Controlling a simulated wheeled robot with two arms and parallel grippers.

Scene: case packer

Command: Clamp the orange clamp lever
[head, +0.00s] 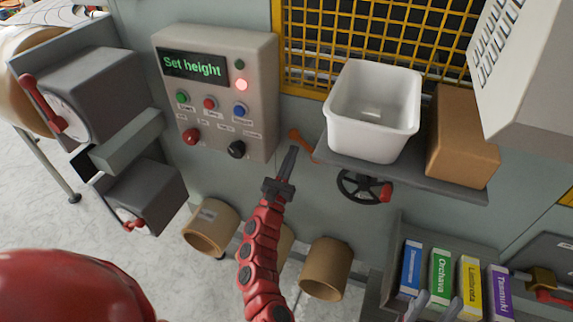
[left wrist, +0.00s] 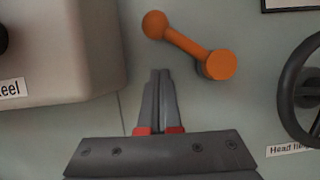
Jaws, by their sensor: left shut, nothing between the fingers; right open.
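The orange clamp lever (head: 299,140) is on the grey machine panel, between the control box and the shelf. In the left wrist view the lever (left wrist: 186,43) runs from a ball knob at upper left down to a round hub at lower right. My left gripper (head: 292,150) is shut and empty. In the left wrist view its fingertips (left wrist: 160,72) are below the arm of the lever and left of the hub, with a visible gap in the picture. My right gripper (head: 433,306) is open at the bottom right, near the cartons.
The control box (head: 265,130), with a "Set height" screen, is left of the lever. A black handwheel (head: 345,190) is under the shelf (head: 460,188), which bears a white bin (head: 372,135) and a brown box (head: 463,140). Cardboard tubes (head: 326,268) are below.

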